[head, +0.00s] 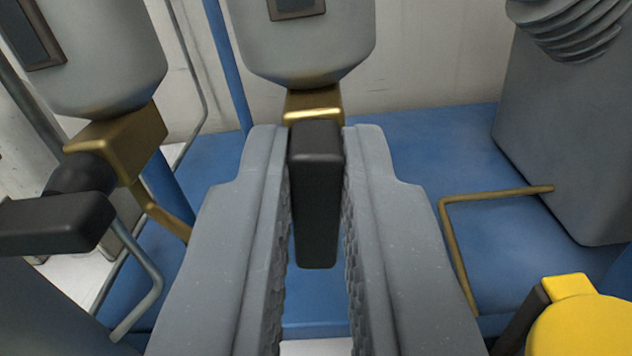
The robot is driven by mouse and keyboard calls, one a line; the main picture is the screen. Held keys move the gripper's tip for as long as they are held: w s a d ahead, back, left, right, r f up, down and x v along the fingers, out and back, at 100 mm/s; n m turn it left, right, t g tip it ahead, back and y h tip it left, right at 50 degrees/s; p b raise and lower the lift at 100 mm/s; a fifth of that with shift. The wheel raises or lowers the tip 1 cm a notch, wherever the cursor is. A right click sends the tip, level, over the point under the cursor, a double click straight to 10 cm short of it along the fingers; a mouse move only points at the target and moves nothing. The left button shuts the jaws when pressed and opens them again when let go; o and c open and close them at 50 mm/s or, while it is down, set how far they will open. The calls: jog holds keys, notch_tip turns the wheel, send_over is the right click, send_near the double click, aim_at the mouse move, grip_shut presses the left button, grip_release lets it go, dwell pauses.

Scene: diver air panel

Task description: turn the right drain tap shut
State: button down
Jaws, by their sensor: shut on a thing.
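The right drain tap has a brass body (313,103) under the middle grey bowl (305,45). Its black lever handle (316,200) points towards me and down in the picture. My gripper (316,150) is shut on this handle, with one grey ridged finger against each side. The fingers hide part of the tap body and whatever is directly behind them. The left drain tap has a brass body (120,142) under the left grey bowl (85,60). Its black lever handle (55,222) points to the left, clear of my gripper.
A blue surface (440,140) and a pale wall (440,50) lie behind. A bent brass rod (495,194) and a large grey body (570,130) stand at the right. A yellow round part (585,325) is at the lower right. A blue pipe (228,60) runs between the bowls.

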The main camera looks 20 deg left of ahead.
jog(key=m+p, duration=0.3)
jog(key=p, duration=0.2)
jog(key=shift+d+r+m, duration=0.1)
jog(key=shift+d+m, duration=0.1)
jog(key=shift+m, duration=0.2)
jog(key=shift+d+f+m+p, duration=0.2)
jog(key=shift+m+p, duration=1)
jog(key=shift+m, duration=0.9)
jog(key=shift+d+f+m+p, duration=0.1)
jog(key=shift+f+m+p, duration=0.15)
jog(key=shift+m+p, duration=1.45)
jog(key=shift+d+f+m+p, duration=0.2)
jog(key=shift+m+p, duration=0.55)
jog(key=shift+m, duration=1.75)
jog(key=shift+a+f, duration=0.1)
jog(key=c, duration=1.5)
grip_release()
jog(key=shift+w, duration=0.1)
